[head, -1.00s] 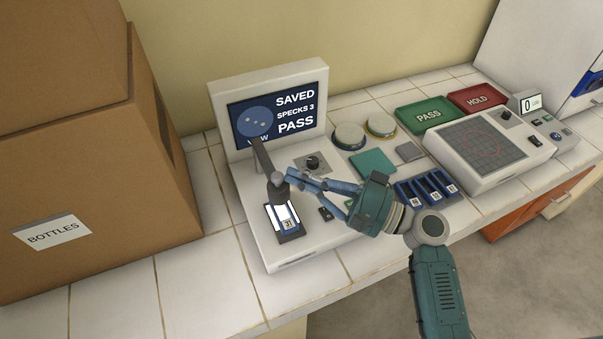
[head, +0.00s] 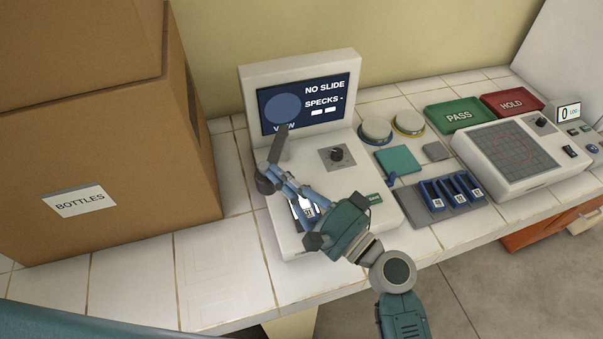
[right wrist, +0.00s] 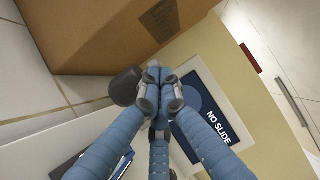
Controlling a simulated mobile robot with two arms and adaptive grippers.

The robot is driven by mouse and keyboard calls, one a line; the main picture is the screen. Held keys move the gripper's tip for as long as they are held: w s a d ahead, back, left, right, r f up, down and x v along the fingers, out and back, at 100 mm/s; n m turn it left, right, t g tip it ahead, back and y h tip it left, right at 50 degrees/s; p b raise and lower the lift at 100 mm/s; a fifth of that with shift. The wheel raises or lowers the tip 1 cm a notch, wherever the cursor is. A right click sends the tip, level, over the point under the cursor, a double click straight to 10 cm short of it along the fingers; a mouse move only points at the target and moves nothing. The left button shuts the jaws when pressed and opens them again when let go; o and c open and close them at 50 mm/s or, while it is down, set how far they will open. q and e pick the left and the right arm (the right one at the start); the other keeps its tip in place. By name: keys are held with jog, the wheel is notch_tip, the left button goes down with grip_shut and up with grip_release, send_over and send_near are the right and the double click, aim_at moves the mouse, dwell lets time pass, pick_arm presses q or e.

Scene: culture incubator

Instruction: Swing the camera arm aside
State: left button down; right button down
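The camera arm (head: 280,146) is a dark grey bar with a round head (head: 265,182), on the left of the white viewer (head: 345,212). Its head now hangs over the viewer's left edge, away from the lit slide stage (head: 303,212). My right gripper (head: 276,174) has its fingers drawn together, right beside the head. In the right wrist view the dark head (right wrist: 126,86) lies against the left side of the fingertips (right wrist: 156,78), not visibly between them. A slide on the stage is partly hidden by the fingers. My left gripper is out of view.
The viewer's screen (head: 304,103) reads NO SLIDE. A cardboard box (head: 130,155) marked BOTTLES stands close on the left. To the right are a slide rack (head: 453,207), a teal pad (head: 398,159), two round lidded dishes, and PASS (head: 460,115) and HOLD (head: 512,103) trays.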

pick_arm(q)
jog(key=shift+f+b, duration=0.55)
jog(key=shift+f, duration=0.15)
pick_arm(e)
jog(key=w+a, duration=0.3)
jog(key=a, duration=0.9)
jog(key=shift+w, duration=0.25)
jog(key=shift+f, duration=0.1)
